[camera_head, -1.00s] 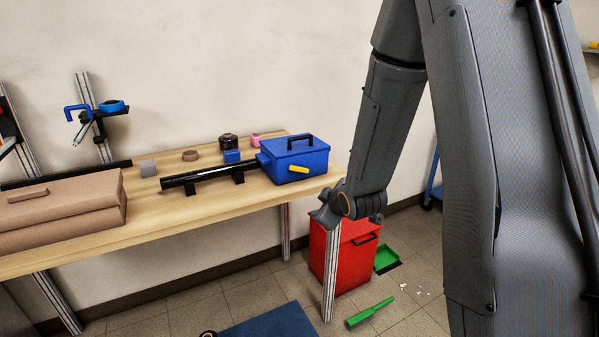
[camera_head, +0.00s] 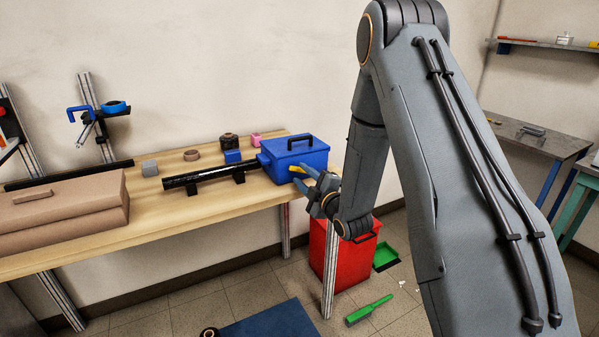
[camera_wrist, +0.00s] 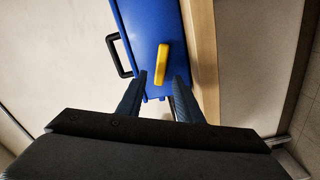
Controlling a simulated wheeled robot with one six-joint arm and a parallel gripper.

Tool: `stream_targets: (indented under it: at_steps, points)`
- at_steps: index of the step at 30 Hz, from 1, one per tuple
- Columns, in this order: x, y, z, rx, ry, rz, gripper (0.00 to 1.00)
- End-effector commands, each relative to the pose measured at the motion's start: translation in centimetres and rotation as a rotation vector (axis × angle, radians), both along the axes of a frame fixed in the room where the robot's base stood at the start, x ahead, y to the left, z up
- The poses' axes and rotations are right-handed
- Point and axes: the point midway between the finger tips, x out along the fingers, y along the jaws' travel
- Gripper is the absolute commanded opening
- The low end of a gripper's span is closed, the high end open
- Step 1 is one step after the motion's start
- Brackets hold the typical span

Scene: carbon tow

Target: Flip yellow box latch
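The blue box (camera_head: 283,155) with a black handle (camera_head: 301,142) on its lid stands at the right end of the wooden table. Its yellow latch (camera_head: 297,169) is on the front face, partly hidden behind my gripper in the head view. In the wrist view the yellow latch (camera_wrist: 162,63) stands out from the blue box (camera_wrist: 143,22), just ahead of the fingertips and roughly between them. My gripper (camera_wrist: 161,82) is open with nothing between its fingers. In the head view my gripper (camera_head: 309,178) is at the box's front right.
A black tube (camera_head: 203,178) on stands lies left of the box, with a blue block (camera_head: 232,156) behind. A brown case (camera_head: 60,212) fills the table's left. A red bin (camera_head: 343,257) stands on the floor below my gripper.

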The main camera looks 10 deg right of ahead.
Motion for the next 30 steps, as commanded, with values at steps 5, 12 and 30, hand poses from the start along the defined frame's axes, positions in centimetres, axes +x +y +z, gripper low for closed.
stream_targets:
  at_steps: [5, 12, 30]
  points:
    - [1.9, 0.5, 0.0, 0.000, 0.000, -0.001, 0.33]
    - [2.6, 0.7, 0.0, 0.000, 0.000, -0.001, 0.33]
    - [2.6, 0.6, 0.1, 0.013, 0.004, -0.001, 0.00]
